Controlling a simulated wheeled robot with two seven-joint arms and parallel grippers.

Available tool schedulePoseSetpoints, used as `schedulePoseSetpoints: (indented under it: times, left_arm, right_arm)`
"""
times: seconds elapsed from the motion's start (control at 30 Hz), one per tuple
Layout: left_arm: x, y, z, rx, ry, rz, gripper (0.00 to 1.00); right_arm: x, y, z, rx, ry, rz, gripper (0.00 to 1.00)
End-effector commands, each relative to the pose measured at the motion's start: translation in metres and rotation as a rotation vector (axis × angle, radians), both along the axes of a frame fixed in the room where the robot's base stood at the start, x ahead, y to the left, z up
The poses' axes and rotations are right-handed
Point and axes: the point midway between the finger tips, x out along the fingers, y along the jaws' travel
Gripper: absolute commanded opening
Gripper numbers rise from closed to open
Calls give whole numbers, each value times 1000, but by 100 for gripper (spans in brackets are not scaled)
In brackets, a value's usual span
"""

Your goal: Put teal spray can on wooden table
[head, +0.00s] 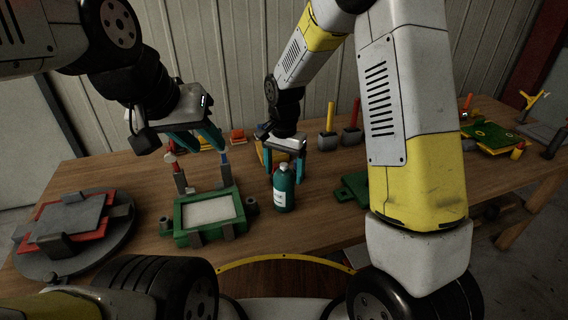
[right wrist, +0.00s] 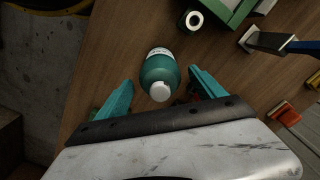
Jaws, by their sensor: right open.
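The teal spray can (head: 284,188) with a white label and pale cap stands upright on the wooden table (head: 310,220). My right gripper (head: 284,168) is open just behind and above it in the head view. In the right wrist view the can (right wrist: 160,70) shows between the two teal fingertips (right wrist: 160,83), with a gap on each side. My left gripper (head: 197,146) appears open and empty, above the table behind the green frame.
A green frame (head: 180,222) with a pale inset lies left of the can. A round grey stand (head: 100,248) with a red frame is at far left. Green parts (head: 350,188) lie right of the can. Several tools in grey holders (head: 327,141) stand behind.

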Motion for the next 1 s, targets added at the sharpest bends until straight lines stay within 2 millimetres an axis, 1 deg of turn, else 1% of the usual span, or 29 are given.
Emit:
schedulePoseSetpoints:
  times: [0.03, 0.1, 0.3, 0.4, 0.53, 0.57, 0.67, 0.77, 0.8, 0.9, 0.97, 1.0]
  left_arm:
    - [0, 0, 0, 0, 0, 0, 34]
    - [0, 0, 0, 0, 0, 0, 34]
    - [0, 0, 0, 0, 0, 0, 34]
    - [0, 0, 0, 0, 0, 0, 34]
    - [0, 0, 0, 0, 0, 0, 34]
    - [0, 0, 0, 0, 0, 0, 34]
    - [0, 0, 0, 0, 0, 0, 34]
    - [0, 0, 0, 0, 0, 0, 34]
    - [0, 0, 0, 0, 0, 0, 34]
    - [0, 0, 0, 0, 0, 0, 34]
    - [0, 0, 0, 0, 0, 0, 34]
    - [0, 0, 0, 0, 0, 0, 34]
  right_arm:
    - [1, 1, 13, 3, -6, 0, 79]
    - [1, 1, 29, 3, -6, 0, 79]
    - [0, 0, 68, 1, -4, 0, 79]
    - [0, 0, 81, 0, -1, 0, 79]
    - [0, -1, 92, 3, -4, 1, 79]
    - [-1, -3, 95, 6, -6, 4, 79]
    - [-9, -14, 113, 28, -31, 28, 79]
    - [-25, -36, 141, 66, -85, 78, 79]
    - [-34, -46, 154, 81, -114, 103, 79]
    - [-61, -71, 181, 113, -193, 178, 79]
    - [-79, -85, 194, 123, -242, 222, 79]
    - [-91, -94, 202, 128, -276, 251, 79]
